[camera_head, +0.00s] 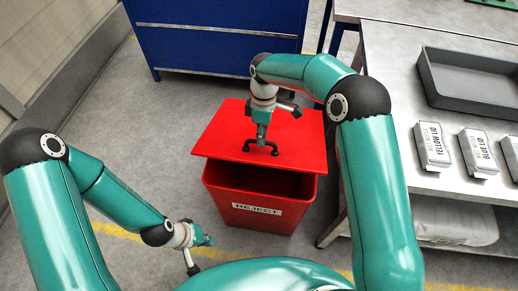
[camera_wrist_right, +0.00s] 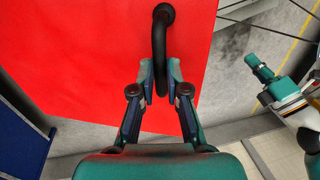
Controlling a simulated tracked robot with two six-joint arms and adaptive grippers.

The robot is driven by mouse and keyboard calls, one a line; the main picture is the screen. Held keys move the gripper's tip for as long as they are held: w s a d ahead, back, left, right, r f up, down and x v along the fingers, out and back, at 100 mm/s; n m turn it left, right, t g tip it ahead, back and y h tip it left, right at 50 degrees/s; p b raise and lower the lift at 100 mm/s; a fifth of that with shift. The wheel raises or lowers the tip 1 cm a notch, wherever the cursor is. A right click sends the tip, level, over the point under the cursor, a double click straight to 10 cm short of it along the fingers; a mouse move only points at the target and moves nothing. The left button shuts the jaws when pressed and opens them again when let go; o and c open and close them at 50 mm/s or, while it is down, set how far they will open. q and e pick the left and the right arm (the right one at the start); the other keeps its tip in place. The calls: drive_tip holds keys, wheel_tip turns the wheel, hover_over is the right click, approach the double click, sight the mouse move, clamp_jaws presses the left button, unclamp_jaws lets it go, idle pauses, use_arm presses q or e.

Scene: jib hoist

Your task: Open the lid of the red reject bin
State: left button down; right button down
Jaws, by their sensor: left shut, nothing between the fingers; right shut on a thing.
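The red reject bin (camera_head: 222,197) stands on the floor in the middle of the head view, with a "REJECT" label on its front. Its flat red lid (camera_head: 225,132) is up off the front rim, and the dark inside shows below the lid's front edge. My right gripper (camera_head: 262,143) is shut on the lid's black handle (camera_head: 273,149). In the right wrist view the handle (camera_wrist_right: 160,40) passes between the fingers. My left gripper (camera_head: 197,252) is shut and empty, low at the bin's front left.
A steel table (camera_head: 385,50) stands to the right, with a grey tray (camera_head: 470,85) and several small labelled boxes (camera_head: 432,145) on it. A blue cabinet (camera_head: 215,35) stands behind the bin. The floor left of the bin is clear.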

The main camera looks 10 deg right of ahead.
drive_tip(key=w+d+r+p, duration=0.2)
drive_tip(key=w+r+p, duration=0.3)
drive_tip(key=r, duration=0.1)
drive_tip(key=shift+w, duration=0.2)
drive_tip(key=c, duration=1.6)
unclamp_jaws()
drive_tip(key=shift+f, duration=0.1)
drive_tip(key=o, duration=0.4)
drive_tip(key=shift+w+d+f, duration=0.1)
drive_tip(key=shift+w+f, duration=0.15)
drive_tip(key=shift+w, duration=0.1)
drive_tip(key=shift+s+r, duration=0.1)
drive_tip(key=shift+r, duration=0.05)
drive_tip(key=shift+r, duration=0.1)
